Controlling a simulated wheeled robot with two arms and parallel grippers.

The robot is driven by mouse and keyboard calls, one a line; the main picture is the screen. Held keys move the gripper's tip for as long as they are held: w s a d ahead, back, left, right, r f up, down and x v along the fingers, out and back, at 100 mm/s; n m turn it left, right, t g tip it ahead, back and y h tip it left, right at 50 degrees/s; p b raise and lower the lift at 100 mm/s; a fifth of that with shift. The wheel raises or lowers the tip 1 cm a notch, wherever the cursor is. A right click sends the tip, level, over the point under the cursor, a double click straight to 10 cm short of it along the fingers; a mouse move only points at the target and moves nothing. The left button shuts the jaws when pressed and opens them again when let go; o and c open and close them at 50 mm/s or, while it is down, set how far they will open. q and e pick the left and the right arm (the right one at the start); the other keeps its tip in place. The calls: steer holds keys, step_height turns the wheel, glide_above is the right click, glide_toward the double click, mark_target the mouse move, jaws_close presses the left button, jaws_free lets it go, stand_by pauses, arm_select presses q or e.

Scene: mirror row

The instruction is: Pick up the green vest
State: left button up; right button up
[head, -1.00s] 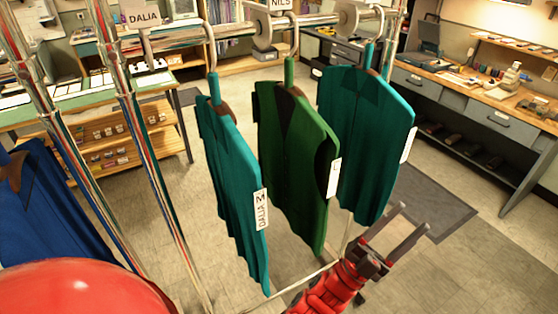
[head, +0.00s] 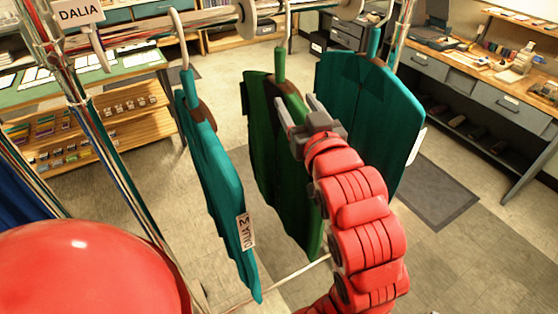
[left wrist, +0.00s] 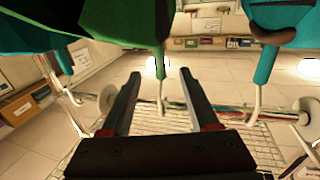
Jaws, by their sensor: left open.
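The green vest (head: 262,150) hangs from the rail on a green-necked hanger, between two teal vests, and my arm hides part of its right side. My left gripper (head: 295,106) is open and empty in front of its upper part, just below the hanger neck (head: 280,66). In the left wrist view, which looks upside down, the green vest (left wrist: 122,20) is at the top. Its hanger neck shows between the two open fingers (left wrist: 159,74) in the picture; I cannot tell whether it is between them in depth. My right gripper is not in view.
A teal vest (head: 212,180) tagged DALIA hangs to the left and another teal vest (head: 368,110) to the right, close to my arm. The metal rail (head: 215,17) runs above. A workbench (head: 480,75) stands at the right, shelves (head: 125,125) at the left.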

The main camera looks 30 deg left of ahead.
mark_target(279, 75)
arm_select(q)
steer(key=p+x, duration=0.4)
steer(key=x, duration=0.6)
steer(key=shift+r, duration=0.1)
steer(key=shift+w+a+p, duration=0.3)
steer(key=shift+a+p, duration=0.05)
steer(key=shift+p, duration=0.05)
steer(key=p+x, duration=0.3)
steer(key=x, duration=0.1)
steer(key=shift+w+a, duration=0.1)
steer(key=shift+w, duration=0.3)
steer(key=shift+w+a, duration=0.2)
steer(key=shift+w, duration=0.05)
jaws_close()
